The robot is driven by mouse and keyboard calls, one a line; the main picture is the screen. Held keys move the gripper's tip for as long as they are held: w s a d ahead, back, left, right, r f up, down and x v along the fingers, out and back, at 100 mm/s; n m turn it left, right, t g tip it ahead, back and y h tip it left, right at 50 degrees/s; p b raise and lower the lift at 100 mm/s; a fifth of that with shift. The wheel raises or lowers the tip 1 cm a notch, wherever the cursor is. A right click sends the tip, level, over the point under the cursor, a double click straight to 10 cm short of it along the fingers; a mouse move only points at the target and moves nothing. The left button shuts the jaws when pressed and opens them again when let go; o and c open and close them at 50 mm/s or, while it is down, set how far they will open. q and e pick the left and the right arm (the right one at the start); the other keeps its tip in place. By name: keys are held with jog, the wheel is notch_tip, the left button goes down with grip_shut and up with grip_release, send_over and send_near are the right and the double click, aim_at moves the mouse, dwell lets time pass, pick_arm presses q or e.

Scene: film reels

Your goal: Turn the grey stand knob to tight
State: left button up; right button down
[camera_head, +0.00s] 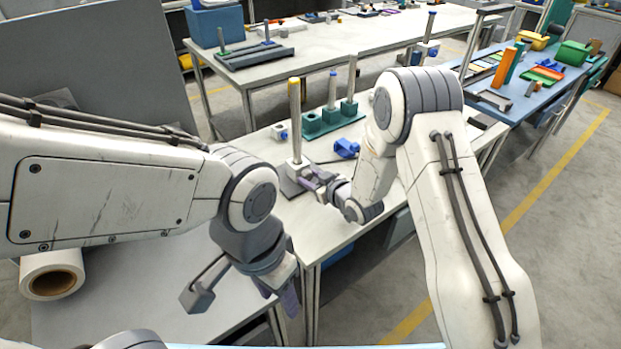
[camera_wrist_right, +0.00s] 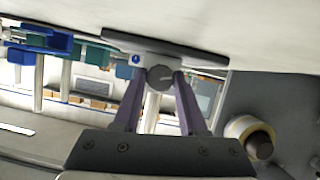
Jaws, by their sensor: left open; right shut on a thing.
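The grey stand (camera_head: 296,171) stands on the near table, with an upright post (camera_head: 295,110) that is yellow at the top. In the right wrist view its round grey knob (camera_wrist_right: 160,77) carries a pale line and sits between the two purple fingertips. My right gripper (camera_head: 316,182) is shut on this knob, low on the stand; it also shows in the wrist view (camera_wrist_right: 160,85). In the head view the knob is hidden by the gripper.
A large white roll (camera_head: 52,273) lies at the lower left. A blue bench (camera_head: 520,105) with coloured boxes is at the right.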

jog(key=m+g+y+p, duration=0.1)
jog(key=m+y, duration=0.1)
jog(key=m, duration=0.1)
jog(key=shift+w+d, duration=0.1)
jog(key=shift+d+m+g+y+p, duration=0.1)
jog(key=shift+m+g+y+p, duration=0.7)
jog(key=shift+m, duration=1)
jog(key=shift+y, duration=0.3)
jog(key=shift+c, duration=2.2)
grip_release()
jog(key=shift+f, duration=0.1)
